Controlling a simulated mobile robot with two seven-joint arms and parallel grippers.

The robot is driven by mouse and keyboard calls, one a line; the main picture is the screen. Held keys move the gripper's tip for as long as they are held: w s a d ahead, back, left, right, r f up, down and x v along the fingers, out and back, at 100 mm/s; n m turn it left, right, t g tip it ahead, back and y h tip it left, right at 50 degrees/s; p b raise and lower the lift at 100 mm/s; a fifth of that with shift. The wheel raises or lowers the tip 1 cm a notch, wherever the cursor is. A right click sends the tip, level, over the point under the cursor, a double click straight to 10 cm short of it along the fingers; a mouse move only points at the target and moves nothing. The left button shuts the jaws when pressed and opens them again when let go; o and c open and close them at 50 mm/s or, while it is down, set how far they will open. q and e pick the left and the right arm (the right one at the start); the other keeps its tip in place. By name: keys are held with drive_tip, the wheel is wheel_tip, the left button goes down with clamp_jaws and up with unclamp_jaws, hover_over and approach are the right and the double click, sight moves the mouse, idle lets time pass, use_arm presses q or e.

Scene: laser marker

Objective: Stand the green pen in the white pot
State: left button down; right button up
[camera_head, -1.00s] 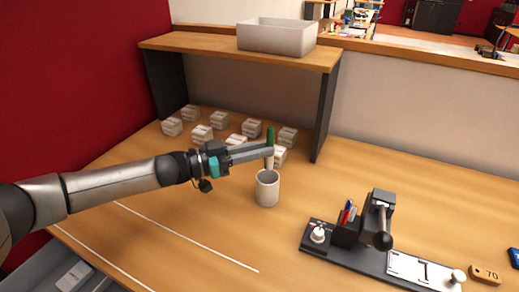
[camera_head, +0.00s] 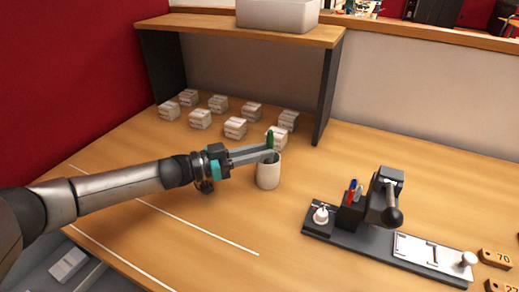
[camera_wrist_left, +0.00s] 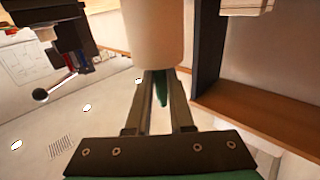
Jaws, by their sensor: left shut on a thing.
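The white pot (camera_head: 268,174) stands upright on the wooden desk, and its side fills the top middle of the left wrist view (camera_wrist_left: 152,32). My left gripper (camera_head: 270,156) is at the pot's rim, shut on the green pen (camera_head: 269,138). The pen is roughly upright, its green upper end showing above the fingers. Its lower part is hidden by the fingers and the pot's wall, and appears to be inside the pot. In the left wrist view the pen (camera_wrist_left: 162,88) shows between the two fingers. My right gripper is in no view.
Several small white boxes (camera_head: 235,127) stand behind the pot, under a wooden shelf (camera_head: 240,28) with a grey bin (camera_head: 278,14). A black marking device (camera_head: 385,200) with red and blue pens stands to the right. The desk between is clear.

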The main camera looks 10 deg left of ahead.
use_arm(q)
drive_tip(key=c, duration=1.1)
unclamp_jaws()
drive_tip(key=o, duration=0.3)
drive_tip(key=shift+o, duration=0.4)
drive_tip(key=p+v, duration=0.1)
drive_tip(key=v, duration=1.4)
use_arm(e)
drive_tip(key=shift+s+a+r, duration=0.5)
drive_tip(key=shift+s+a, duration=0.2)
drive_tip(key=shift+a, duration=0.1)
use_arm(q)
drive_tip(key=shift+s+a, duration=0.1)
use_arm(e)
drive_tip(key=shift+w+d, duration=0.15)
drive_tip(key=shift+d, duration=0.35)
